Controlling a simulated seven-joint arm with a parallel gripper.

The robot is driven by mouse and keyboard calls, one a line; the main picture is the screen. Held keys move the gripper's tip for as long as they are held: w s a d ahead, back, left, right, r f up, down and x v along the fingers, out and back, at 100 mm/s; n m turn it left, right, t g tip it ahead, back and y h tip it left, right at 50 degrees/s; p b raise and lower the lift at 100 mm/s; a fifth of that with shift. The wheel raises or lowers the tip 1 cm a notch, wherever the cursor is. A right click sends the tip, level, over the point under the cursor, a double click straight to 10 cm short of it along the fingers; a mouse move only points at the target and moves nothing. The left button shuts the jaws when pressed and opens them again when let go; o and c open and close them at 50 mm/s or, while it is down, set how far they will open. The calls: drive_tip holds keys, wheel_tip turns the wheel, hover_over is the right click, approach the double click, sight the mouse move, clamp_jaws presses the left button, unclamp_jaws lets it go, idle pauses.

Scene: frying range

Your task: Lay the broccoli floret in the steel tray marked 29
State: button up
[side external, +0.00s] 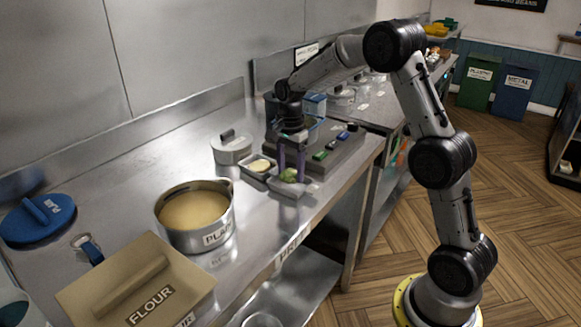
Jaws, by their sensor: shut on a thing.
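My gripper (291,175) points straight down over the steel counter, its purple fingers closed on the green broccoli floret (288,176). The floret is low, at the small steel tray (289,192) nearer the counter's front edge. I cannot tell whether it touches the tray floor. A second small steel tray (247,172) sits just to the left and behind, with a pale yellowish item (260,165) in it. No number is legible on either tray, so I cannot tell which is marked 29.
A lidded steel pot (231,149) stands left of the trays. A large pot (200,233) of yellowish contents and a flour box (140,285) stand nearer the camera. A grey block with coloured handles (332,146) is close on the right.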

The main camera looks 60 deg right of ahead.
idle(0.3)
drive_tip(key=o, duration=1)
drive_tip(key=shift+o, duration=0.2)
drive_tip(key=shift+r, duration=3.5)
